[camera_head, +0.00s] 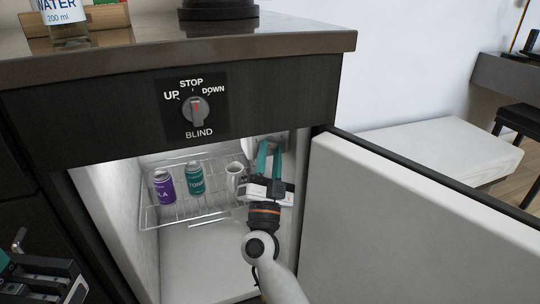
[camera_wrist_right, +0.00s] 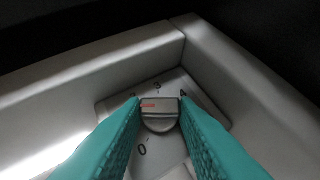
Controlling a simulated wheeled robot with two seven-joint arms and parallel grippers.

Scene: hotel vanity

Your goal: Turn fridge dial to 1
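The fridge dial (camera_wrist_right: 160,115) is a grey round knob with a raised bar and a red mark at the bar's left end. It sits on a pale plate inside the fridge, with a 0 at lower left and other numbers above it. The red mark points left; the left finger hides any number there. My right gripper (camera_wrist_right: 160,101) has its teal fingers against both ends of the bar. In the head view the right gripper (camera_head: 269,150) reaches to the fridge's upper back right, where the dial is hard to make out. My left gripper is partly visible at lower left, its fingertips mostly out of frame.
A wire shelf (camera_head: 180,217) holds a purple can (camera_head: 163,187), a teal can (camera_head: 195,178) and a white mug (camera_head: 235,176), left of my right gripper. The open fridge door (camera_head: 400,225) stands to the right. A blind knob (camera_head: 197,110) is on the panel above.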

